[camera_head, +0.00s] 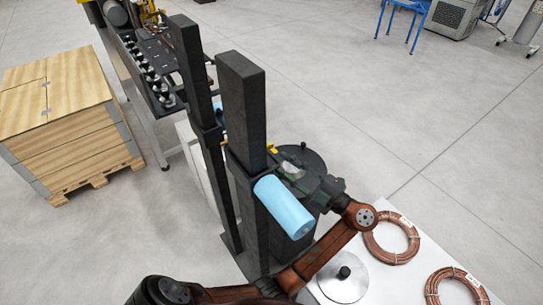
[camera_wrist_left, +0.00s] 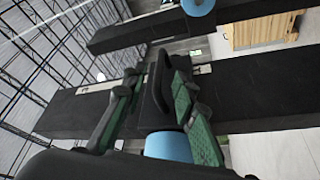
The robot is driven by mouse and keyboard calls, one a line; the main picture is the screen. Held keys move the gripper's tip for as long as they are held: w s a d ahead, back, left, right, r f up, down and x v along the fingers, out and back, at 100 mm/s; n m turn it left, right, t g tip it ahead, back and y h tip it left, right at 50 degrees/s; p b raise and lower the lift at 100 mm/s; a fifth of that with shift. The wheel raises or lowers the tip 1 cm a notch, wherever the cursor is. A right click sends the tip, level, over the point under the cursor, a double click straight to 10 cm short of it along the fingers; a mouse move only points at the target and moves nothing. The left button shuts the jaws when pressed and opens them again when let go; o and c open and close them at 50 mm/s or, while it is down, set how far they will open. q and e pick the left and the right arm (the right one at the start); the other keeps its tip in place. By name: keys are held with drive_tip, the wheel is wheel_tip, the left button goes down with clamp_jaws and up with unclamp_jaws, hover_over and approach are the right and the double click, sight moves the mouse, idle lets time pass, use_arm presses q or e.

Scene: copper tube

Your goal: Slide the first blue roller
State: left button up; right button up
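A light blue roller (camera_head: 284,206) sticks out from the nearer of two dark upright posts (camera_head: 243,110). My left gripper (camera_head: 290,170) is beside this post, just above and behind the roller. In the left wrist view my gripper's green-padded fingers (camera_wrist_left: 157,88) stand apart, with a dark upright bracket piece between them. Whether they touch it I cannot tell. Part of the blue roller (camera_wrist_left: 168,147) shows below the fingers. A second blue roller (camera_wrist_left: 198,7) is at the top of that view; only a sliver shows behind the posts in the head view. My right gripper is not in view.
A white table (camera_head: 390,285) at the lower right bears copper coils (camera_head: 391,238) and a round metal disc (camera_head: 342,280). A wooden crate (camera_head: 60,125) stands at the left, beside a dark machine bench (camera_head: 150,75). Open floor lies to the right.

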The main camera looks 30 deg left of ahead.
sight(276, 159)
use_arm(q)
drive_tip(key=p+x, duration=0.1)
drive_tip(key=x, duration=0.4)
drive_tip(key=shift+d, duration=0.1)
clamp_jaws()
idle(0.6)
